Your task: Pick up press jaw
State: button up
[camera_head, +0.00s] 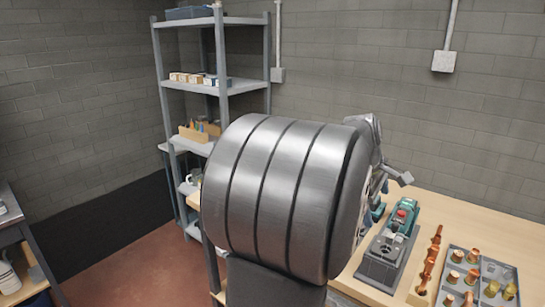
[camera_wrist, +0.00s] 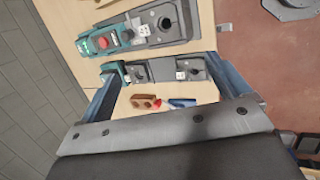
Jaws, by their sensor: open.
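In the wrist view, my gripper (camera_wrist: 163,80) is open, with its two fingers wide apart over the light wooden bench. A dark grey piece with a pale square mark (camera_wrist: 164,70), which may be the press jaw, shows between and beyond the fingertips. I cannot tell how far below them it lies, and no grip on it shows. That tool also shows in the head view (camera_head: 390,245). My own arm hides most of the gripper there.
In the wrist view, a brown block (camera_wrist: 143,101) and a small blue-handled tool (camera_wrist: 182,102) lie between the fingers. In the head view, copper pieces (camera_head: 428,262) and a tray of fittings (camera_head: 503,272) lie at the right. A shelf rack (camera_head: 222,80) stands at the back.

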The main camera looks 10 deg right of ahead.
jog(key=m+t+y, duration=0.1)
jog(key=m+t, duration=0.1)
jog(key=m, duration=1.6)
send_near(391, 236)
jog(key=x, duration=0.4)
jog(key=shift+s+a+f, duration=0.1)
jog(key=shift+s+f, duration=0.05)
jog(key=shift+f, duration=0.25)
jog(key=shift+w+x, duration=0.1)
jog(key=shift+x, duration=1.25)
jog(key=shift+w+x, duration=0.15)
jog(key=shift+x, duration=1.2)
jog(key=shift+r, duration=0.1)
jog(key=c, duration=1.4)
jog(key=shift+c, duration=0.2)
jog(key=shift+r, duration=0.1)
